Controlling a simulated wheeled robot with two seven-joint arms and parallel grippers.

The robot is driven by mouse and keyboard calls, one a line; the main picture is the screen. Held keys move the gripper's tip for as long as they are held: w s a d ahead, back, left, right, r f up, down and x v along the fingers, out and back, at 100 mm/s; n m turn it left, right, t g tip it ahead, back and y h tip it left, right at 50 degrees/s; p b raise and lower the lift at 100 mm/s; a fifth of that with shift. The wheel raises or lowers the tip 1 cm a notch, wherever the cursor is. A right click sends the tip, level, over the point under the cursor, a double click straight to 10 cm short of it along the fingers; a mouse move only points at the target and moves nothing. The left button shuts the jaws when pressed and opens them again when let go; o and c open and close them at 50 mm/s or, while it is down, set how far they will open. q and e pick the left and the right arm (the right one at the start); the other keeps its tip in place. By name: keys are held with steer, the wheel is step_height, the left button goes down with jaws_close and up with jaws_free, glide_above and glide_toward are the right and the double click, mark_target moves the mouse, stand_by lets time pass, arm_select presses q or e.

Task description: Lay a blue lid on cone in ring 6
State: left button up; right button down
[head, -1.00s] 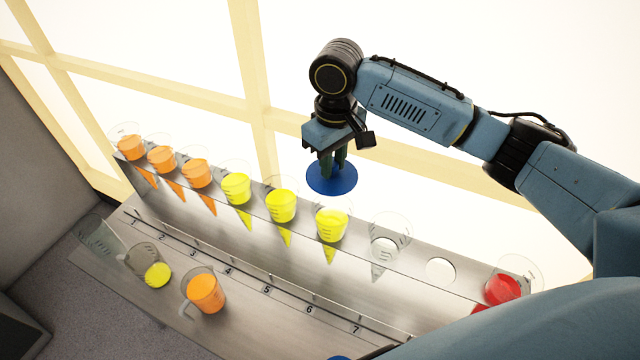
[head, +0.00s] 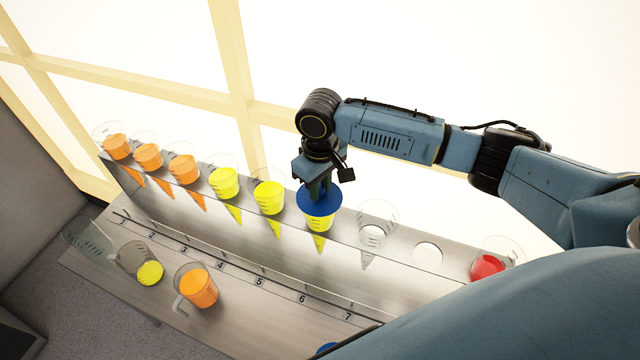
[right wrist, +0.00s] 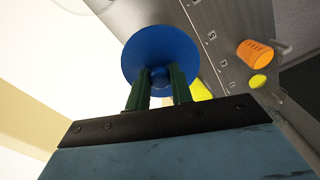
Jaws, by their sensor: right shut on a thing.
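My right gripper (head: 318,188) is shut on the knob of a blue lid (head: 320,204). The lid also shows in the right wrist view (right wrist: 160,42), between the green fingers. The lid is roughly level over the mouth of the yellow-filled cone in ring 6 (head: 318,223) and hides its rim. I cannot tell whether lid and cone touch. The shelf's number 6 is in front of this cone. My left gripper is not in view.
The metal shelf (head: 400,252) also holds orange cones at left, two yellow cones, a clear cone (head: 372,236), an empty ring (head: 428,256) and a red cone (head: 487,266). Cups, one orange (head: 199,289), stand on the lower ledge. A blue thing (head: 326,348) shows at the bottom edge.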

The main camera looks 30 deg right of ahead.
steer(key=shift+f, duration=0.1)
steer(key=c, duration=1.2)
jaws_free()
steer(key=shift+c, duration=0.2)
step_height(320, 180, up, 12)
steer(key=shift+r+b, duration=0.2)
steer(key=shift+b, duration=0.25)
